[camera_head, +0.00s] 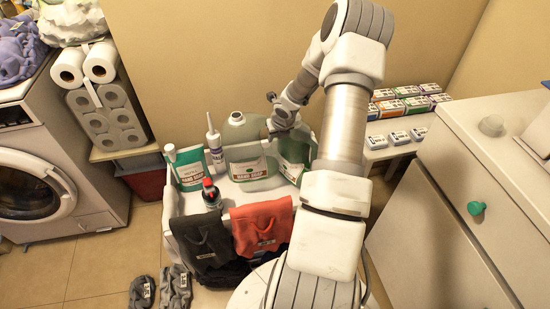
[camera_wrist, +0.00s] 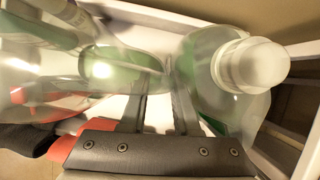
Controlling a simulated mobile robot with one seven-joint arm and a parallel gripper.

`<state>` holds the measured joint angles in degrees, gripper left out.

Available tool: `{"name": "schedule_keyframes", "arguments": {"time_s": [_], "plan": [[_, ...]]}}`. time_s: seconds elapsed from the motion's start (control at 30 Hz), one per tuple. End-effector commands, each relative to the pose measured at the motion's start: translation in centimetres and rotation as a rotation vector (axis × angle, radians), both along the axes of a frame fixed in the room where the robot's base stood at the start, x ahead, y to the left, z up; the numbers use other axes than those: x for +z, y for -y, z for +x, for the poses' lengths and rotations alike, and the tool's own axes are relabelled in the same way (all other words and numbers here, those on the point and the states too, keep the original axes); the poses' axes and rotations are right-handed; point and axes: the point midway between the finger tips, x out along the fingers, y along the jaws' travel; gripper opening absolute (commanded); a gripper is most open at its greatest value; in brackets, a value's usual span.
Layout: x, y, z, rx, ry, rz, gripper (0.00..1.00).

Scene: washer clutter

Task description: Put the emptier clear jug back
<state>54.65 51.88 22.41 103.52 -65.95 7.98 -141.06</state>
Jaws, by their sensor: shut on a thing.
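Two clear jugs with green-and-white hand soap labels stand side by side in a white bin. The left jug (camera_head: 239,132) looks clear in its upper part, with pale green lower down. The right jug (camera_head: 294,150) looks greener and is partly hidden by my arm. My gripper (camera_head: 280,122) is at the upper right of the left jug, by its handle. In the wrist view my gripper (camera_wrist: 160,98) is shut on the left jug (camera_wrist: 60,85) at its handle side. The right jug (camera_wrist: 218,85), with its white cap, stands close to the right finger.
Small boxes stand on a low shelf at right; a washer (camera_head: 45,165) is at left.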

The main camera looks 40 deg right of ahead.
Motion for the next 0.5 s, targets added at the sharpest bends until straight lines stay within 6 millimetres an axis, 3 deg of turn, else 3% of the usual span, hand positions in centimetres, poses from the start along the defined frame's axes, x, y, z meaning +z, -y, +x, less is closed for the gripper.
{"name": "schedule_keyframes", "arguments": {"time_s": [0.1,0.37,0.5], "plan": [[-1.9,0.0,0.2,0.0,0.005,-0.001,0.0],[-2.9,0.0,0.2,-0.001,0.005,-0.001,0.0],[-4.5,0.0,0.2,0.0,0.004,0.0,0.0]]}}
